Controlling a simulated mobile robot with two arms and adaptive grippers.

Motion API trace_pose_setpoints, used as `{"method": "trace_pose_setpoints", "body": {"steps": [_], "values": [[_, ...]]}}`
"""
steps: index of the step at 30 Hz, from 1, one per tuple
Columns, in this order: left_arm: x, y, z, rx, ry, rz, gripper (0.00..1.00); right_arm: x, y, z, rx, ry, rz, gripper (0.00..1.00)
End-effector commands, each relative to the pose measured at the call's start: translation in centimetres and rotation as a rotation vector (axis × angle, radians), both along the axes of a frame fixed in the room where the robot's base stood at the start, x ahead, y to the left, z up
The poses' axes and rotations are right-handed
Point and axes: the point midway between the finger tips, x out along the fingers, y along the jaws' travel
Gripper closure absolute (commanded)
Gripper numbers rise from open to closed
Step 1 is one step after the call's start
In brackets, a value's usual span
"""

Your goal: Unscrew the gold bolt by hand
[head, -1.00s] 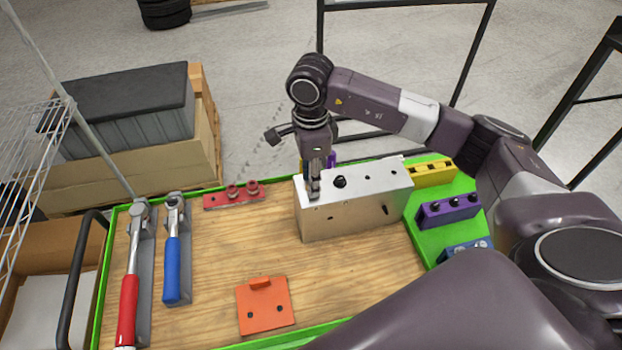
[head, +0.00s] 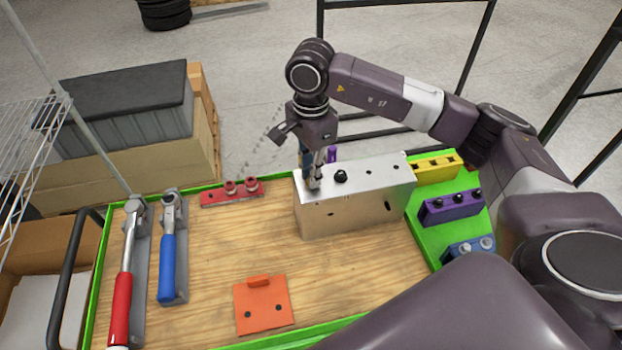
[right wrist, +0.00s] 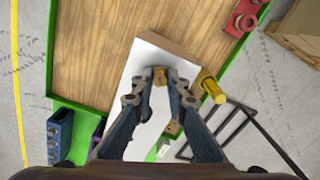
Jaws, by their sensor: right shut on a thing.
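The silver metal block (head: 360,205) stands at the back of the wooden work surface, and it also shows in the right wrist view (right wrist: 150,55). My right gripper (head: 314,184) points down at the left end of its top face. In the right wrist view the fingertips (right wrist: 160,82) are closed around the gold bolt (right wrist: 160,75) at the block's end. In the head view the fingers hide the bolt, and I cannot tell how far it stands out of its hole. My left gripper is not in view.
A black bolt (head: 340,176) stands on the block close to the fingers. A yellow-handled tool (right wrist: 213,88) is beside the block. A red rack (head: 231,194), two wrenches (head: 168,265), an orange plate (head: 263,305) and a purple holder (head: 450,208) surround it. The middle wood is clear.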

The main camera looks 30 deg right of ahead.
Motion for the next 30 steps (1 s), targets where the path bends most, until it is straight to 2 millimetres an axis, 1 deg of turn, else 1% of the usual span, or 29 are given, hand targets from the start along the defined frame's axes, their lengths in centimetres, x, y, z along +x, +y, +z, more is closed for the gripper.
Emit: {"method": "trace_pose_setpoints", "body": {"steps": [1,3,12,18,22,30], "values": [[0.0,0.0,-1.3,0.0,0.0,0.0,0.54,0.1,-0.1,-0.6,-0.003,-0.002,0.065,1.0],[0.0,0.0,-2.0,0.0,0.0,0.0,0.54,0.0,-0.1,-0.6,-0.003,-0.001,0.167,1.0],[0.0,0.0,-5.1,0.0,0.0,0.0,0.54,0.0,-0.1,-0.5,-0.004,0.0,0.598,1.0],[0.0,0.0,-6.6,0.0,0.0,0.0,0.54,-0.1,-0.1,-0.2,-0.003,0.002,0.854,1.0],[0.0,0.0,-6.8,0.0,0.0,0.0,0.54,-0.1,-0.1,0.0,-0.003,0.004,0.931,1.0],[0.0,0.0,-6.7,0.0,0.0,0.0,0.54,-0.2,-0.1,0.0,-0.002,0.006,0.938,1.0]]}}
